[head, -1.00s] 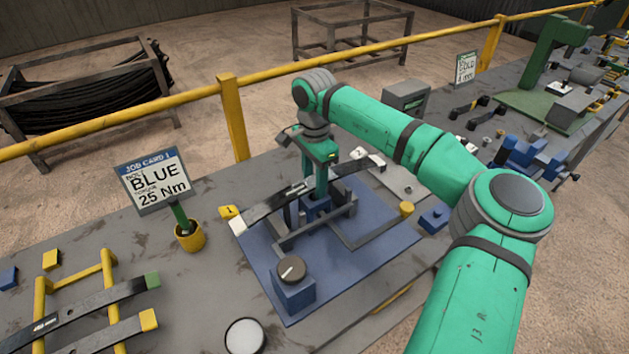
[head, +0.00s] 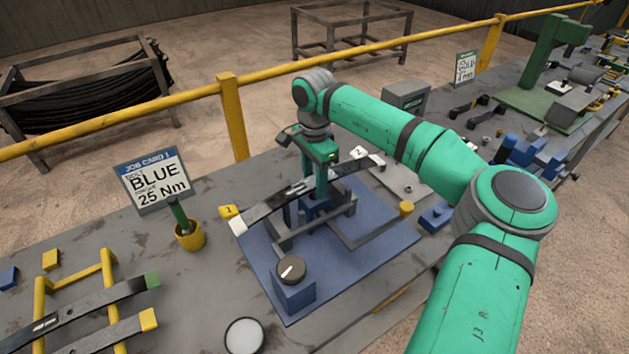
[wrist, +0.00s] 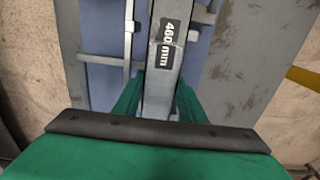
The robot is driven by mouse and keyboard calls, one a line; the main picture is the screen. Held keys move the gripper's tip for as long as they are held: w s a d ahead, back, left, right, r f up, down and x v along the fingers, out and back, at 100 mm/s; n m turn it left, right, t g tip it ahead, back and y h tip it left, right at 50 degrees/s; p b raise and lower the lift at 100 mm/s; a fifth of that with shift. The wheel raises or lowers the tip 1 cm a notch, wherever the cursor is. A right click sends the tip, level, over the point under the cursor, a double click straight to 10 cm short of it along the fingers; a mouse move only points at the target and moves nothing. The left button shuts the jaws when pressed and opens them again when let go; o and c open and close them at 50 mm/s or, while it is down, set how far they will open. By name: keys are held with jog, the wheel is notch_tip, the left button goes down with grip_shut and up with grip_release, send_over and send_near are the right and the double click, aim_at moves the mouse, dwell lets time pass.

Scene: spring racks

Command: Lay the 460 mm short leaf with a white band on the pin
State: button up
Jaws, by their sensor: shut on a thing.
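The leaf (head: 268,209) is a dark, curved strip with a white end band at its lower left. It lies across the grey fixture on the blue plate. In the wrist view the leaf (wrist: 165,75) carries a "460 mm" label and runs between my fingers. My gripper (head: 318,195) is shut on the leaf near its middle, from above. The grey fixture (head: 285,243) is under and beside the leaf. The pin is hidden under my gripper and the leaf, so I cannot tell whether the leaf touches it.
A blue plate (head: 345,262) carries a dial box (head: 293,285) in front. Yellow tag 1 (head: 229,211) and white tag 2 (head: 360,152) stand near the leaf's ends. A yellow rack (head: 40,300) with other leaves stands left. A job card (head: 152,180) reads BLUE 25 Nm.

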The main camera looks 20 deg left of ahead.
jog(key=shift+w, duration=0.15)
jog(key=shift+d, duration=0.15)
jog(key=shift+a+f, duration=0.2)
jog(key=shift+a, duration=0.1)
jog(key=shift+s+f, duration=0.15)
jog(key=shift+s, duration=0.05)
jog(key=shift+w+d+f, duration=0.1)
jog(key=shift+f, duration=0.7)
jog(key=o, duration=1.7)
jog(key=shift+f, duration=0.15)
jog(key=shift+r, duration=0.2)
